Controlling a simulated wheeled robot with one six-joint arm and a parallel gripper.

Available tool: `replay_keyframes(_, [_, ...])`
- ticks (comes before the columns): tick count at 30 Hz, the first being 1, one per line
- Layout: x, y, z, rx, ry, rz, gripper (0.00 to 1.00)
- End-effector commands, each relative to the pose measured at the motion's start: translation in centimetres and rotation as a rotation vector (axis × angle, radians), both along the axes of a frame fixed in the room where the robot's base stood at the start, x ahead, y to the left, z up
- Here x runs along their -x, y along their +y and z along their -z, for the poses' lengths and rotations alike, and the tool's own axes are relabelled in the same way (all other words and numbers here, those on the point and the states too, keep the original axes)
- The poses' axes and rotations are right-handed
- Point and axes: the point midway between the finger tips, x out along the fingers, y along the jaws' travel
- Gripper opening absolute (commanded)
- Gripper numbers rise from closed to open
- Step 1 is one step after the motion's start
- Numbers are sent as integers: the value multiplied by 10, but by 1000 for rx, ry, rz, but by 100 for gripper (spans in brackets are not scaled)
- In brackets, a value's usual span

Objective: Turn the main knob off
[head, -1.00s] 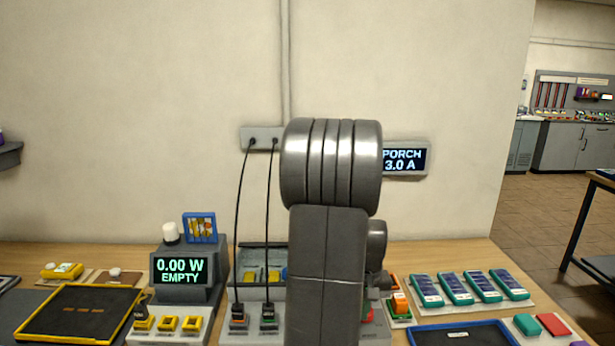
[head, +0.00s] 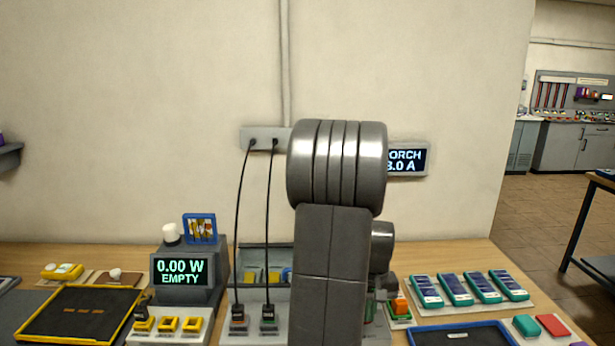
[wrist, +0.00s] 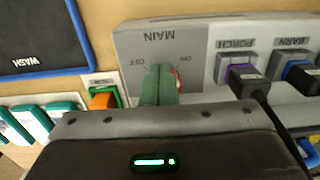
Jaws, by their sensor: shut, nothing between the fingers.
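In the wrist view, which shows the panel upside down, a grey panel (wrist: 140,35) carries the label MAIN. Its OFF mark is on the left and its ON mark on the right. A small part of the red main knob (wrist: 178,77) shows near the ON mark, beside my fingers. The rest of the knob is hidden, so I cannot tell its exact angle or whether the fingers touch it. My gripper (wrist: 160,72) has its green fingers together with nothing between them, over the panel. In the head view my arm hides the gripper and knob.
Plugs sit at PORCH (wrist: 245,78) and BARN (wrist: 300,72), right of MAIN in the wrist view. An orange block (wrist: 102,100) is at the left. A blue-rimmed mat (head: 412,334) and several teal packs (head: 454,290) lie right of my arm in the head view.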

Motion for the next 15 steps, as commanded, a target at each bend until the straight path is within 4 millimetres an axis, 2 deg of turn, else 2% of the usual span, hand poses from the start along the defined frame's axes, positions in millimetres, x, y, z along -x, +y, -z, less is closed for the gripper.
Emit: replay_keyframes(15, [-3, -12, 0, 0, 0, 0, 0])
